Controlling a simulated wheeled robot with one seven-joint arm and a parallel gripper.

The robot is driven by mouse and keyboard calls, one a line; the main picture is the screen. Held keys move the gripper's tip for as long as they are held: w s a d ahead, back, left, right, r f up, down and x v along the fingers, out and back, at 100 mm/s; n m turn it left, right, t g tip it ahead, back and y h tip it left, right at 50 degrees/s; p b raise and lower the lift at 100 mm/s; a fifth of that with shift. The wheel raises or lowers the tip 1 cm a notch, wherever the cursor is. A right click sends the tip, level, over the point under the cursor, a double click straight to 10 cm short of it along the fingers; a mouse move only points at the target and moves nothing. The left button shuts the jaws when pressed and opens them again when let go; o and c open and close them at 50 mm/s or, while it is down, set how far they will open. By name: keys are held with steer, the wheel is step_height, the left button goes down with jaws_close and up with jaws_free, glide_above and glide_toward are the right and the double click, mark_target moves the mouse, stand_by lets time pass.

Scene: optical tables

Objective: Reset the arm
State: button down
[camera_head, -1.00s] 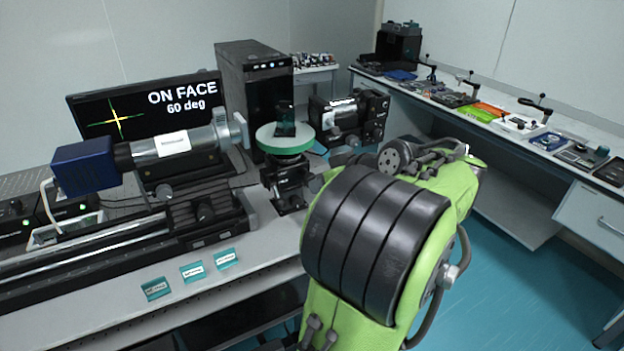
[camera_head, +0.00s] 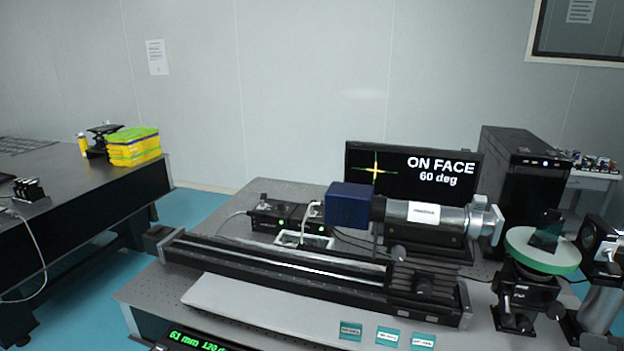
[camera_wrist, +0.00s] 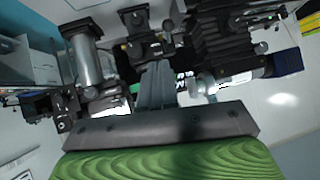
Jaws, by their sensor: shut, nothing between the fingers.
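My gripper (camera_wrist: 156,80) shows in the wrist view as a grey pair of fingers, closed together with nothing between them. Behind it are a dark grey bracket and a green ribbed surface, which are mine. The wrist picture looks upside down. My arm and gripper do not show clearly in the head view. In the wrist view the fingers overlap optical equipment in the background; I cannot tell how far apart they are.
An optical table (camera_head: 215,285) bears a rail (camera_head: 290,262), a blue-ended tube (camera_head: 350,205), a round green-edged stage (camera_head: 540,255) with a dark glass piece (camera_head: 547,230), and small teal cards (camera_head: 387,336). A monitor (camera_head: 440,185) reads "ON FACE 60 deg". Another table (camera_head: 60,200) stands left.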

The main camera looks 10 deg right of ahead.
steer(key=w+a+n+g+y+p, duration=0.25)
steer(key=w+a, duration=0.75)
steer(key=a, duration=0.6)
steer(key=s+a+f+n+g, duration=0.1)
steer(key=s+a, duration=0.3)
steer(key=a, duration=0.3)
steer(key=s+a+f+n+g+p, duration=0.1)
steer(key=s+a, duration=0.3)
steer(key=a, duration=0.4)
steer(key=shift+s+a+f, duration=0.3)
steer(key=shift+s+f, duration=0.05)
steer(key=shift+f, duration=0.2)
